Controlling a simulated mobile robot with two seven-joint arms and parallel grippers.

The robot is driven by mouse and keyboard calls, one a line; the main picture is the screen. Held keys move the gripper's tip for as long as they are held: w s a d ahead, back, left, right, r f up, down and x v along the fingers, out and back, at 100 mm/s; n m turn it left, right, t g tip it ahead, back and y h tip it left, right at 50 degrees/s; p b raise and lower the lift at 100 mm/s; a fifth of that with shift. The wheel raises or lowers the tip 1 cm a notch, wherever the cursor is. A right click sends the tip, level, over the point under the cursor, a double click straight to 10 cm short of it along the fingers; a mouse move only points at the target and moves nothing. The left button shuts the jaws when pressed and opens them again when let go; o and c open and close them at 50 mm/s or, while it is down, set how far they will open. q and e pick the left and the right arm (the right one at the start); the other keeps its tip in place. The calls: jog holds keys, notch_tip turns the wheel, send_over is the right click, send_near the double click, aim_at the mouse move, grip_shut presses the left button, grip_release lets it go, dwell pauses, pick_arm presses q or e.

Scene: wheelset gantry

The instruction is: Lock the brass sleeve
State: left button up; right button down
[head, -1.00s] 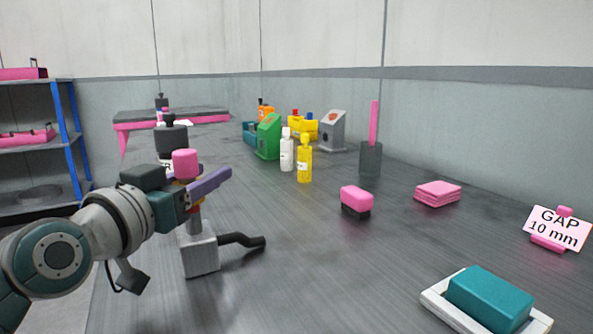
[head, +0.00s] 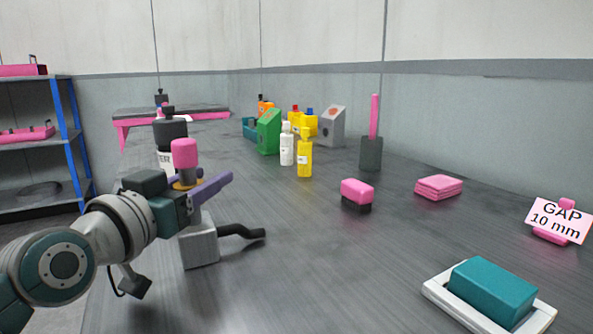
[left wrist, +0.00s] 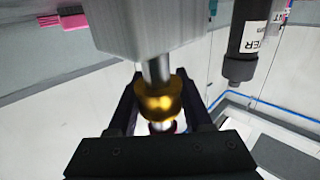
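The brass sleeve (left wrist: 158,100) sits on a steel post between the dark fingers of my left gripper (left wrist: 157,88) in the left wrist view. The post runs into a grey block (left wrist: 150,25). In the head view the block (head: 199,247) stands on the bench, and a pink knob (head: 184,153) tops the assembly. The far finger is mostly hidden. My right gripper is not in view.
A black bent handle (head: 241,232) sticks out right of the block. A dark bottle (head: 170,140) stands close behind the knob. A pink-and-black block (head: 357,195), a teal block in a white tray (head: 440,297) and a gap sign (head: 558,222) lie rightward. The bench between is clear.

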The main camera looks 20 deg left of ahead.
pick_arm(q)
jog(key=o, duration=0.4)
jog(key=s+p, duration=0.1)
jog(key=s, duration=0.9)
jog(key=shift+d, duration=0.2)
jog(key=s+d+r+m+g+h+p, duration=0.35)
jog(key=s+d+g+p, duration=0.45)
jog(key=p, duration=0.5)
jog(key=s+d+r+g+y+p, duration=0.2)
jog(key=s+r+g+p, duration=0.45)
jog(key=s+p, duration=0.35)
notch_tip(320, 180, up, 37)
jog(key=p, duration=3.7)
jog(key=shift+s+n, duration=0.45)
